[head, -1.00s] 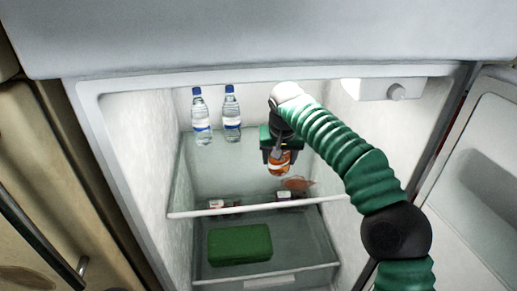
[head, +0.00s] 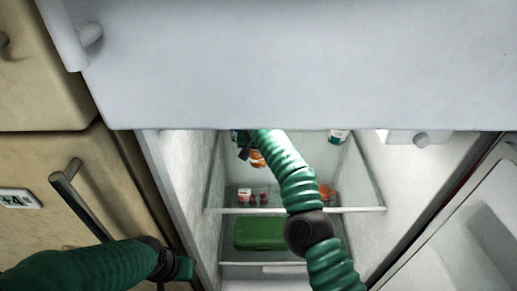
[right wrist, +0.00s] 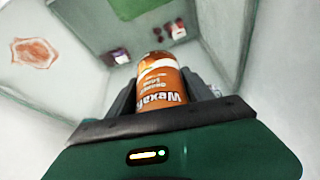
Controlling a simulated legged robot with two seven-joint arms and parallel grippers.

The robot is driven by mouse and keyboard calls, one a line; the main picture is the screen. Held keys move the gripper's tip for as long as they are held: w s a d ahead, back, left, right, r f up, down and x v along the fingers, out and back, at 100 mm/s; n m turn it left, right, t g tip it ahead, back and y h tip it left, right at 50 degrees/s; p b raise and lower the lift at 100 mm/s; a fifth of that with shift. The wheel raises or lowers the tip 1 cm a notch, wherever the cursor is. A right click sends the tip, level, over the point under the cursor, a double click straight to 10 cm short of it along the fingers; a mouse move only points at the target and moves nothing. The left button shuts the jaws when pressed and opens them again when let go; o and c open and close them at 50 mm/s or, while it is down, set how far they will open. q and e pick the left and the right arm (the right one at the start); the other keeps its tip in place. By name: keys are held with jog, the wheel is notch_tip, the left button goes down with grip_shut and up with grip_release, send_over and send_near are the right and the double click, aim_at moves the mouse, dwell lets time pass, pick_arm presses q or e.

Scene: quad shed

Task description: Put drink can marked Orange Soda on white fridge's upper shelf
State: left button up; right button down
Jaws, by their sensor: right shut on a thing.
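An orange can (head: 257,158) with a white band is in the jaws of my right gripper (head: 248,150), inside the white fridge. In the right wrist view the can (right wrist: 160,88) sits between both fingers, its lettering upside down and only partly readable. The clear upper shelf (head: 365,209) has a white front edge. The can is over its left part; I cannot tell whether it touches the glass. My left gripper (head: 180,268) is low at the left, outside the fridge, and its jaws are unclear.
A white container with green (head: 338,136) is at the back right. Small red-and-white items (head: 252,197), an orange item (head: 325,191) and a green box (head: 258,233) show lower down. The fridge top hides the upper back. The open door (head: 465,225) is at the right.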

aim_at(256, 152)
notch_tip(256, 152, down, 4)
jog(key=b, duration=0.3)
jog(key=shift+a, duration=0.15)
jog(key=shift+r, duration=0.15)
jog(key=shift+c, duration=2.1)
grip_release()
jog(key=shift+r, duration=0.1)
jog(key=shift+s+r+b, duration=0.1)
jog(key=shift+r+b, duration=0.1)
jog(key=shift+b, duration=0.1)
jog(key=b+v, duration=0.1)
jog(key=v, duration=0.6)
